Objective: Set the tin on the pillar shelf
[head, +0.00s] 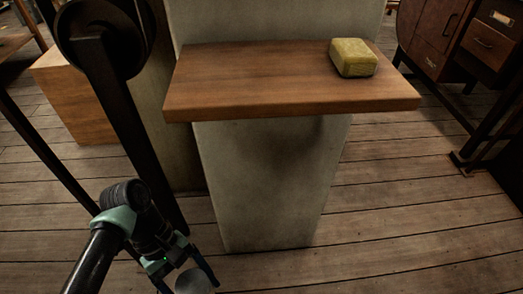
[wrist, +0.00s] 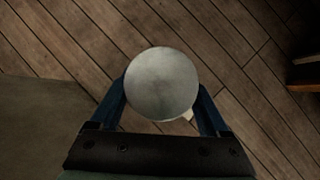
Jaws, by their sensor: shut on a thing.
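The tin (wrist: 162,84) has a round, pale grey top and sits between the two fingers of my gripper in the wrist view. My gripper (wrist: 161,104) is shut on it, with a blue finger on each side. In the head view the tin (head: 194,281) shows at the bottom edge, partly cut off, with my gripper (head: 190,277) around it. The wooden pillar shelf (head: 260,85) juts from a concrete pillar (head: 262,185). My gripper and the tin are in front of the shelf, to its lower left in the picture, apart from it.
A yellow block (head: 353,57) rests on the shelf's right part; the left and middle are bare. A dark wheel and post (head: 120,100) stand left of the shelf. A wooden box (head: 75,100) is behind it. A dark cabinet (head: 465,40) stands at right.

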